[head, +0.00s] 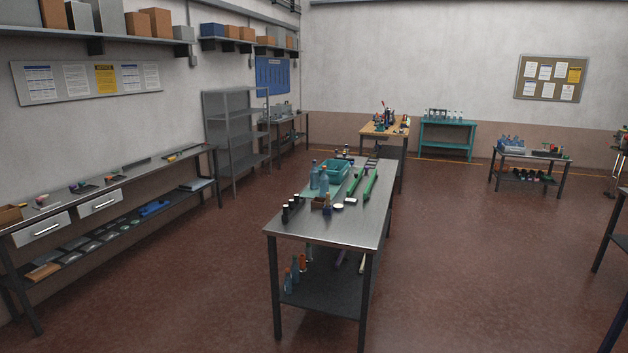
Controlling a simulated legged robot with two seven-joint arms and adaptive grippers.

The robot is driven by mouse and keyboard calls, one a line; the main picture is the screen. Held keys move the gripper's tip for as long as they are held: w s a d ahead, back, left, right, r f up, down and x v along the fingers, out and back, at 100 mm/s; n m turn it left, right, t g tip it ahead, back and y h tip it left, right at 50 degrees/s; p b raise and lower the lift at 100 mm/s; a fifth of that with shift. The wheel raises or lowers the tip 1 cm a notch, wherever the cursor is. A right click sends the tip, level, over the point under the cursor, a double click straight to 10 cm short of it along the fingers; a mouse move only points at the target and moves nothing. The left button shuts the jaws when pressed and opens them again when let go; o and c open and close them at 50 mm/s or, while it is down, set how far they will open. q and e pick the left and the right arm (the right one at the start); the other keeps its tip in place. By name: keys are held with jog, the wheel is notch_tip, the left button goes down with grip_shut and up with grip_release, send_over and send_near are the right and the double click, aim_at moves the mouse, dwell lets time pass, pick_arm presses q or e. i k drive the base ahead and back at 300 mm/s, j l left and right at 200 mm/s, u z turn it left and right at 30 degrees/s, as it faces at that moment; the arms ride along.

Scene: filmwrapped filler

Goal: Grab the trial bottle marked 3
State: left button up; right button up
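No marking 3 can be read on any bottle from here. Bluish clear bottles (323,181) stand on the steel table (340,228) in the middle, with several small dark bottles (292,208) near its left front edge. More bottles (295,272) stand on its lower shelf. A row of small pale bottles (443,114) is on the teal table at the back. Blue bottles (510,143) stand grouped on the right table. I cannot tell which is the trial bottle. Neither of my grippers is in view.
A long bench (110,188) with drawers runs along the left wall, with a grey shelf rack (235,130) beyond it. A wooden-topped table (385,129) stands at the back. A dark table edge (607,225) shows at right. The red floor (470,260) between is open.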

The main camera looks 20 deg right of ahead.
aim_at(314, 174)
jog(key=i+u, duration=0.1)
jog(key=i, duration=0.8)
jog(key=i+u, duration=0.1)
jog(key=i, duration=1.75)
jog(key=i+u, duration=0.15)
jog(key=i, duration=0.75)
jog(key=i+z, duration=0.25)
jog(key=i, duration=0.25)
jog(key=i+z, duration=0.2)
jog(key=i, duration=0.35)
jog(key=i+j+z, duration=0.25)
jog(key=i, duration=0.25)
jog(key=i+j+z, duration=0.25)
jog(key=i, duration=0.25)
jog(key=i+z, duration=0.25)
jog(key=z, duration=0.2)
jog(key=i+z, duration=0.25)
jog(key=z, duration=0.2)
jog(key=i+j+z, duration=0.2)
jog(key=z, duration=0.25)
jog(key=i+j+z, duration=0.25)
jog(key=z, duration=0.2)
jog(key=i+j+z, duration=0.15)
jog(key=j+z, duration=0.15)
jog(key=z, duration=0.15)
